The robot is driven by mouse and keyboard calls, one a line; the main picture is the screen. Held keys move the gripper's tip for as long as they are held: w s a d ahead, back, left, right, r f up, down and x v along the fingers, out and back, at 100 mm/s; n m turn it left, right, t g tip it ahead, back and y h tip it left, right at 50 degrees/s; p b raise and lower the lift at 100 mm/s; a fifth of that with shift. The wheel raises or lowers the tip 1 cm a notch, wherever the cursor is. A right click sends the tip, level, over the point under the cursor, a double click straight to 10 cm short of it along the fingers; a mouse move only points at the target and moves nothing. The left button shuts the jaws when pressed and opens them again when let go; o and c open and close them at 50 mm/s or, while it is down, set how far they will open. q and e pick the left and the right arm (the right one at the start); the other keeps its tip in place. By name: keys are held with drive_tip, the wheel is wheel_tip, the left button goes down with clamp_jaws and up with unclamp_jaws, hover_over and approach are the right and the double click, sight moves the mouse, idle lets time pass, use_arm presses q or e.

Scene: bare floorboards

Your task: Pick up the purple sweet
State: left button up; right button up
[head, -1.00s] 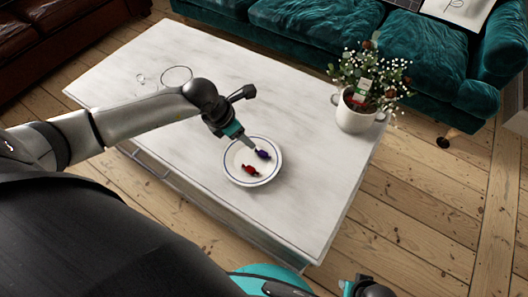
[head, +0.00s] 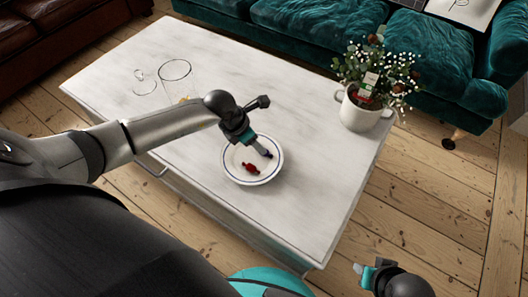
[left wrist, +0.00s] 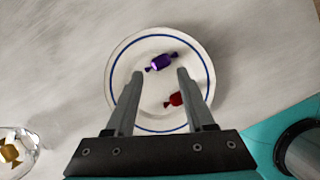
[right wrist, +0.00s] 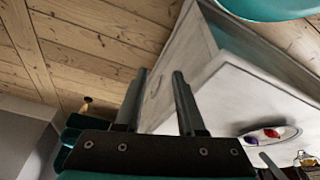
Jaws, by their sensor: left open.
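The purple sweet (left wrist: 161,62) lies on a white plate with a blue ring (left wrist: 119,63), in the left wrist view. My left gripper (left wrist: 160,74) is open and empty above the plate. The purple sweet appears just beyond the gap between its fingertips. In the head view the gripper (head: 266,152) mostly hides the purple sweet. My right gripper (right wrist: 159,74) is open and empty, off the table's near right side.
The plate stands on a pale table (head: 310,190). Clear glassware (head: 175,72) stands at the table's left. A gold sweet (left wrist: 10,153) shows at a glass. A white pot (head: 359,117) with flowers stands at the right. A teal sofa (head: 330,35) is behind. The tabletop around the plate is clear.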

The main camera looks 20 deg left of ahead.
use_arm(q)
drive_tip(key=shift+w+d+f+b, duration=0.2)
drive_tip(key=shift+f+b, duration=0.15)
drive_tip(key=shift+f, duration=0.15)
drive_tip(key=b+x, duration=0.2)
drive_tip(key=x, duration=0.1)
drive_tip(key=shift+w+d+f+b, duration=0.1)
drive_tip(key=shift+w+f+b, duration=0.1)
drive_tip(key=shift+f+b, duration=0.2)
use_arm(e)
wheel_tip(320, 180, up, 7)
drive_tip(key=t, duration=0.1)
drive_tip(key=shift+w+r, duration=0.15)
drive_tip(key=shift+r, duration=0.05)
use_arm(q)
clamp_jaws()
